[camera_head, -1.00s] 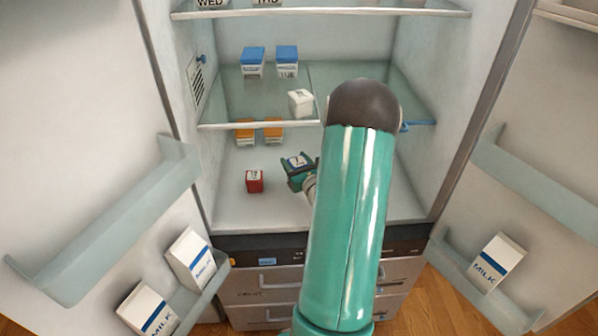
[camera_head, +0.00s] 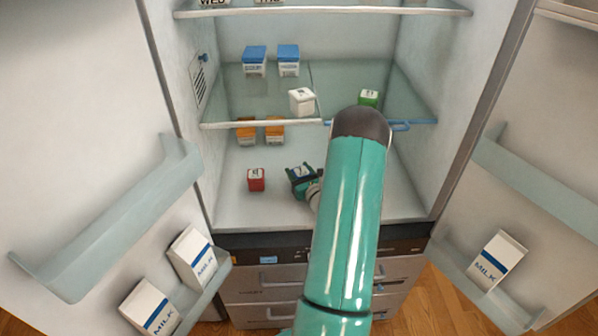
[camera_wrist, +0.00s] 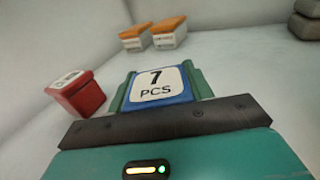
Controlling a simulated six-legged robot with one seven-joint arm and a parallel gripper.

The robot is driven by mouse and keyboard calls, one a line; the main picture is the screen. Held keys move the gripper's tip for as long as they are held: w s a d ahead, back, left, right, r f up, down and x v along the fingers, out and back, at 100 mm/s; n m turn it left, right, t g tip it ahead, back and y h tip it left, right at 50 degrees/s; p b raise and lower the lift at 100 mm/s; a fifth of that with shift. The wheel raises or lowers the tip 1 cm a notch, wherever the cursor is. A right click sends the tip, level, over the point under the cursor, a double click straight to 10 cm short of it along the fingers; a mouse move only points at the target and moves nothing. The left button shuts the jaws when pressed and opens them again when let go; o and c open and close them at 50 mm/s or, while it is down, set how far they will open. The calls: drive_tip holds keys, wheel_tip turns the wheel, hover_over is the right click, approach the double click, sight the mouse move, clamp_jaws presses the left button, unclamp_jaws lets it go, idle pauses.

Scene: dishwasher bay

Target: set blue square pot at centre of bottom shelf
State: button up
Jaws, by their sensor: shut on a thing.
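The blue square pot (camera_wrist: 158,86) has a white top label reading "7 PCS". In the wrist view it sits between the two green fingers of my gripper (camera_wrist: 160,88), which is shut on it. In the head view my gripper (camera_head: 301,178) is low over the bottom shelf (camera_head: 262,211), near its middle, with only a little of the pot (camera_head: 300,172) showing. Whether the pot touches the shelf cannot be told.
A red pot (camera_head: 256,180) stands just left of my gripper. Two orange-topped boxes (camera_head: 246,131) (camera_head: 274,132) stand further back. The middle shelf (camera_head: 262,124) above holds two blue-topped boxes, a white pot (camera_head: 302,101) and a green pot (camera_head: 369,97). Open doors flank the fridge.

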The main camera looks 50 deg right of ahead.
drive_tip(key=o, duration=1.1)
drive_tip(key=shift+f, duration=0.1)
drive_tip(key=v, duration=1.2)
